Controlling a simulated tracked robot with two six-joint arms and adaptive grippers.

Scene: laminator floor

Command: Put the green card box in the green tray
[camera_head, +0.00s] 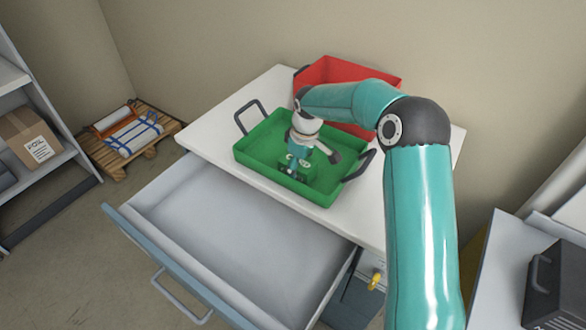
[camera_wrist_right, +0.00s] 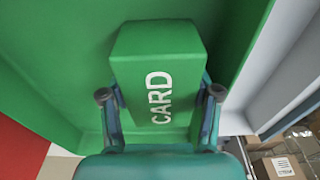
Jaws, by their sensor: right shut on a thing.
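The green card box (camera_wrist_right: 159,75), with "CARD" in white letters, is between the fingers of my right gripper (camera_wrist_right: 160,100) in the right wrist view. My right gripper is shut on it. In the head view the right gripper (camera_head: 296,168) points down inside the green tray (camera_head: 345,165), near its front side. The box there is mostly hidden by the gripper, and I cannot tell if it touches the tray floor. The green tray has dark handles and stands on the white cabinet top. My left gripper is not in view.
A red tray (camera_head: 335,72) stands right behind the green tray, partly hidden by my arm. An open, empty drawer (camera_head: 235,240) juts out in front of the cabinet. A cardboard box (camera_head: 30,137) sits on the left shelf, and a pallet (camera_head: 130,165) lies on the floor.

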